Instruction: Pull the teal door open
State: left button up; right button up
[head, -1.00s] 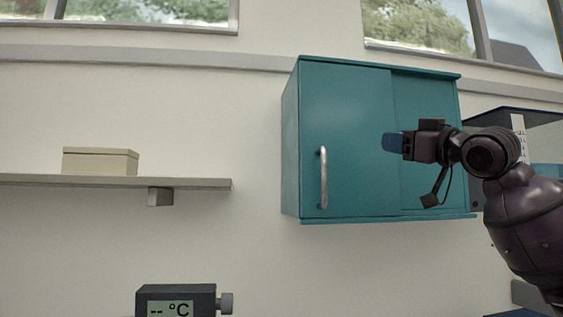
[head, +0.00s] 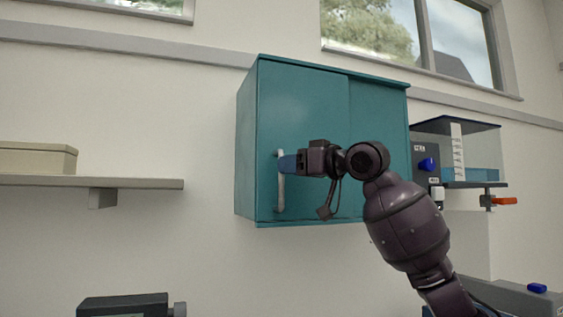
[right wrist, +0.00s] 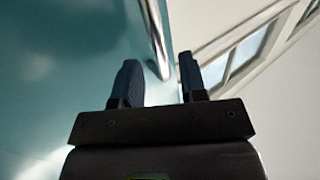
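The teal door (head: 300,120) is the left front panel of a teal wall cabinet and looks closed. Its upright metal handle (head: 281,188) is near the door's left side. My left gripper is not in view.
A shelf (head: 140,183) with a beige box (head: 38,160) is on the wall at left. A dark device (head: 125,305) is at the bottom left. A clear tank with blue liquid (head: 480,172) stands right of the cabinet.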

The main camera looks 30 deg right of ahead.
aim_at(281, 202)
jog(key=shift+p+x, duration=0.35)
jog(key=shift+x, duration=1.25)
grip_shut()
